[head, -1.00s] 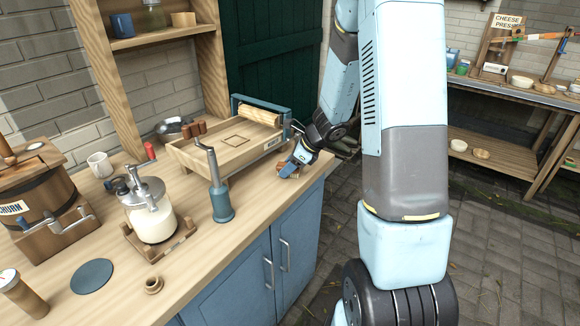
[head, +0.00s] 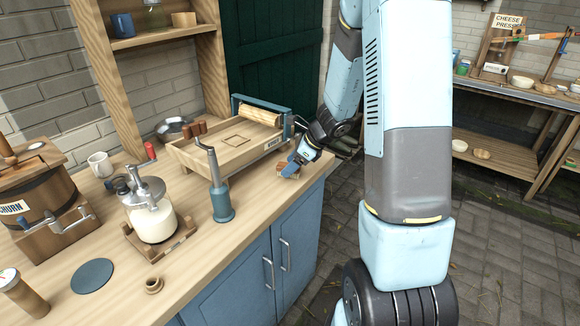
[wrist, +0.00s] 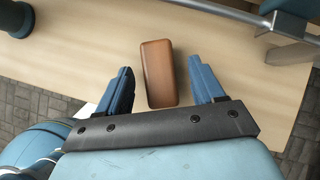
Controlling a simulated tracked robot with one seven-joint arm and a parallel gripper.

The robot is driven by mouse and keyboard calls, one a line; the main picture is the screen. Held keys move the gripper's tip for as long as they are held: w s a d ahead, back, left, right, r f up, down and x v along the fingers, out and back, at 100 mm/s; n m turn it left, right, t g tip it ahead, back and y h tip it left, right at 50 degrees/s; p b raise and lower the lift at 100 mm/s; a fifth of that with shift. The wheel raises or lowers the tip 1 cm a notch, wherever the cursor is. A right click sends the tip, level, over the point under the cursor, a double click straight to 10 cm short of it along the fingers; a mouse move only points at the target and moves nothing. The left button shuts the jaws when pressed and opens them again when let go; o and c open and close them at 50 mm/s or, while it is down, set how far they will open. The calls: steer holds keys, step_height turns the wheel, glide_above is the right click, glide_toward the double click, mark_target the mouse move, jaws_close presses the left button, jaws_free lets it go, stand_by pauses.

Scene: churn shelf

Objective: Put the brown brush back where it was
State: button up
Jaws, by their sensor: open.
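The brown brush (wrist: 158,73) shows in the wrist view as a brown block with rounded edges, lying on the pale wooden bench top between my two fingers. Only its plain brown upper side shows; no bristles are visible. In the head view the brush (head: 283,166) is a small brown patch near the bench's right end, partly hidden by my gripper. My gripper (wrist: 160,72) is open, with one blue finger on each side of the brush. A gap shows on both sides, wider on the right. The gripper also shows in the head view (head: 289,169).
A wooden tray with a roller (head: 225,150) stands close behind the gripper. A blue post with a lever (head: 222,200) and a glass jar churn (head: 152,218) stand to the left. The bench front (head: 235,270) is mostly clear. A second bench (head: 515,92) is far right.

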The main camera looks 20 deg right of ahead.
steer(key=v, duration=1)
steer(key=s+a+r+n+h, duration=0.2)
steer(key=s+a+r+n, duration=0.4)
steer(key=s+r+n, duration=0.6)
steer(key=s+r+n+t+h, duration=0.1)
steer(key=s+r+n+h, duration=0.3)
steer(key=s+n, duration=0.8)
step_height(320, 180, up, 3)
steer(key=shift+s+d+f+t, duration=0.15)
steer(key=shift+s+d+t, duration=0.1)
steer(key=shift+d+t, duration=0.05)
steer(key=shift+c, duration=0.4)
